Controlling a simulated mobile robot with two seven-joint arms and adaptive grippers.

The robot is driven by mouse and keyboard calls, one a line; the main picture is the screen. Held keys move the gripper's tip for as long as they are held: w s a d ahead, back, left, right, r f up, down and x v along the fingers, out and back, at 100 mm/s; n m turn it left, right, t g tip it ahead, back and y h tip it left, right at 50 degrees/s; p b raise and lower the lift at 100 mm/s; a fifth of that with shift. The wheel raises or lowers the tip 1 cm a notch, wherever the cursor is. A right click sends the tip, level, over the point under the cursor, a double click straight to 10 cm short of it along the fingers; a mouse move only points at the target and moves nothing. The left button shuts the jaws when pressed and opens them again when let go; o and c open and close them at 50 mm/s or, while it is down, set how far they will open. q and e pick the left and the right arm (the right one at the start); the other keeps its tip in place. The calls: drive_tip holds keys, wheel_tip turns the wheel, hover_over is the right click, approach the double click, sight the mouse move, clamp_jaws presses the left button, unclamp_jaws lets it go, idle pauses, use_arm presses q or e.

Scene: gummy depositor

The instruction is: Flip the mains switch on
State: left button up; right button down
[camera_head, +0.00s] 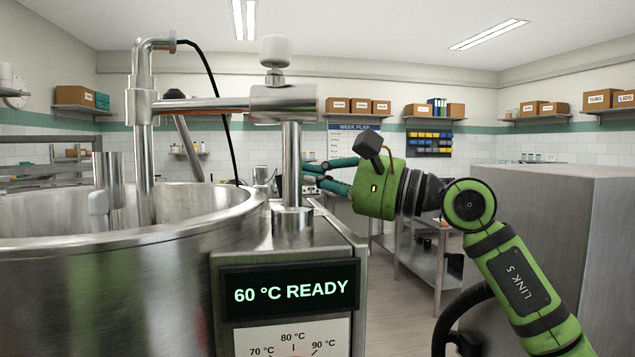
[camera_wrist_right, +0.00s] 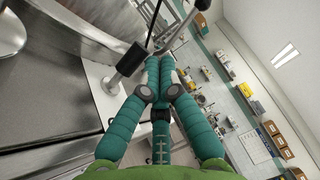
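In the wrist view a lever with a black grip (camera_wrist_right: 130,58) and a metal rod stands on a pale box (camera_wrist_right: 101,78). I cannot tell whether it is the mains switch; no marking can be read. My right gripper (camera_head: 308,172) points left behind the metal post in the head view, its teal fingers partly hidden. Its fingers also show in the wrist view (camera_wrist_right: 168,66), drawn close together, with the lever left of them. I see nothing held, and cannot tell if they are fully shut. My left gripper is not in view.
A steel kettle (camera_head: 120,270) fills the left. A display (camera_head: 289,289) reads "60 °C READY" above a temperature dial (camera_head: 293,338). A vertical metal post (camera_head: 291,165) stands left of my gripper. A steel cabinet (camera_head: 545,230) is at the right.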

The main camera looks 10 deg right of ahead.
drive_tip(key=v, duration=1.2)
idle(0.4)
